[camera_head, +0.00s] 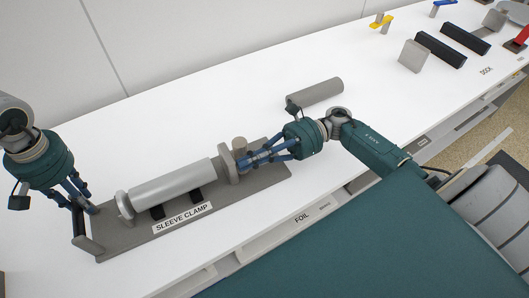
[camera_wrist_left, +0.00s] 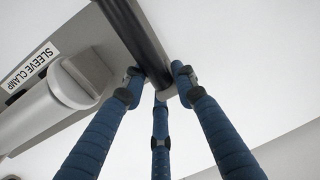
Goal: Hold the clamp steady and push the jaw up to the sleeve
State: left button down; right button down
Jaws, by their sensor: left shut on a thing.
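The sleeve clamp (camera_head: 150,236) is a long grey base lying along the white table, labelled SLEEVE CLAMP. A light grey cylindrical sleeve (camera_head: 172,186) lies along it. The grey jaw (camera_head: 228,163) stands at the sleeve's right end; I cannot tell if a gap is left between them. My left gripper (camera_head: 82,205) is shut on the dark handle bar (camera_head: 88,246) at the clamp's left end. In the left wrist view its blue fingers (camera_wrist_left: 158,82) close around the bar (camera_wrist_left: 140,40). My right gripper (camera_head: 248,162) has its fingertips against the jaw's right side; their spread is unclear.
A loose grey cylinder (camera_head: 315,91) lies behind my right gripper. Dark bars (camera_head: 440,50), a grey block (camera_head: 413,55) and a yellow piece (camera_head: 381,23) are at the back right near the DOCK label.

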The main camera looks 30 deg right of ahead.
jog(key=a, duration=0.4)
jog(key=shift+w+a+r, duration=0.1)
jog(key=shift+w+a, duration=0.05)
jog(key=shift+w, duration=0.1)
jog(key=d, duration=0.5)
jog(key=s+d, duration=0.1)
jog(key=d, duration=0.9)
jog(key=shift+s+d+f, duration=0.25)
jog(key=shift+d+f, duration=0.1)
jog(key=shift+f, duration=0.05)
jog(key=shift+s+d+f, duration=0.1)
jog(key=shift+s+d, duration=0.05)
jog(key=shift+d, duration=0.2)
send_over(235, 184)
jog(key=d, duration=0.2)
jog(key=shift+s, duration=0.3)
jog(key=shift+a, duration=0.1)
jog(key=shift+w+a, duration=0.1)
jog(key=shift+a, duration=0.8)
